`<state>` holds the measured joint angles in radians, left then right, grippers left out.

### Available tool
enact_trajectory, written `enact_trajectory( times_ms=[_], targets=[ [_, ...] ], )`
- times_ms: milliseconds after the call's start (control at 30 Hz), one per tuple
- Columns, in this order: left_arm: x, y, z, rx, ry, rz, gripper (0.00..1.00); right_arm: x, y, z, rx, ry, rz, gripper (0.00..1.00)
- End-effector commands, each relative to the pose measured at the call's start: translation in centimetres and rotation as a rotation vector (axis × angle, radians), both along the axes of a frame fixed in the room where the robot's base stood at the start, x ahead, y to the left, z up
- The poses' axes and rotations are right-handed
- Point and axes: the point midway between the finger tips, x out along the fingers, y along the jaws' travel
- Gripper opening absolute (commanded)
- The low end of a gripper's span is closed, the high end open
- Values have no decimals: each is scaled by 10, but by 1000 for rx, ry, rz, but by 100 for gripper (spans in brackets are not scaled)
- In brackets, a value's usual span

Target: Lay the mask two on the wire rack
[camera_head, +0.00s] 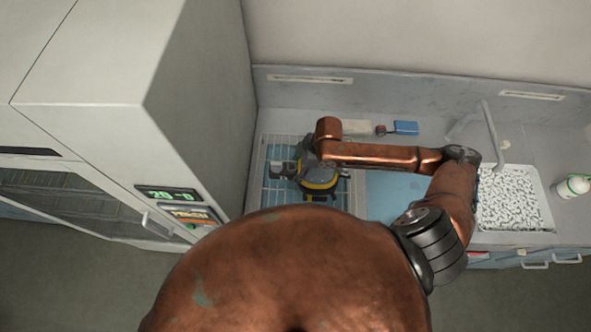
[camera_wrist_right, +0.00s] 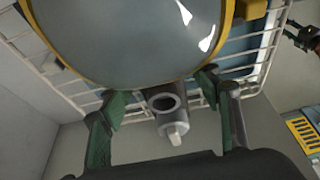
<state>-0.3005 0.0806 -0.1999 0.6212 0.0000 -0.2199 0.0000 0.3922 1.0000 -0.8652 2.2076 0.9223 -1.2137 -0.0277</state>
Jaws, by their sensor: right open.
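The mask (camera_head: 320,185), with a grey visor and yellow rim, lies on the wire rack (camera_head: 262,185) at the left end of the counter. In the right wrist view the mask's visor (camera_wrist_right: 130,35) fills the upper part, with white rack wires (camera_wrist_right: 265,55) behind it. My right gripper (camera_head: 304,163) is over the mask, partly hidden by its own arm. In the wrist view its dark green fingers (camera_wrist_right: 168,115) are apart, with the mask's grey connector between them in the picture. I cannot tell whether they touch it. My left gripper is not in view.
A tall grey cabinet (camera_head: 195,110) with a lit display stands directly left of the rack. A blue mat (camera_head: 392,195) lies right of it. A blue box (camera_head: 405,128) is at the back. A pebble-filled sink (camera_head: 512,205) and a green-topped bottle (camera_head: 573,186) are at the right.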

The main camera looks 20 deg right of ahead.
Motion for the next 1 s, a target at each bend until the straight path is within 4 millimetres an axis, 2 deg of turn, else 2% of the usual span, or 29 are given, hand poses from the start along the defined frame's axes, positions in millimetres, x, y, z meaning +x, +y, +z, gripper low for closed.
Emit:
enact_trajectory(
  times_ms=[300,500,1000],
  targets=[
    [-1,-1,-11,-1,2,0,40,-9,-22,62,-4,-4,0,57],
    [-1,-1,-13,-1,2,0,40,-13,-29,86,-2,-2,0,57],
    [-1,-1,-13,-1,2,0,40,-14,-30,92,0,0,0,57]
  ],
)
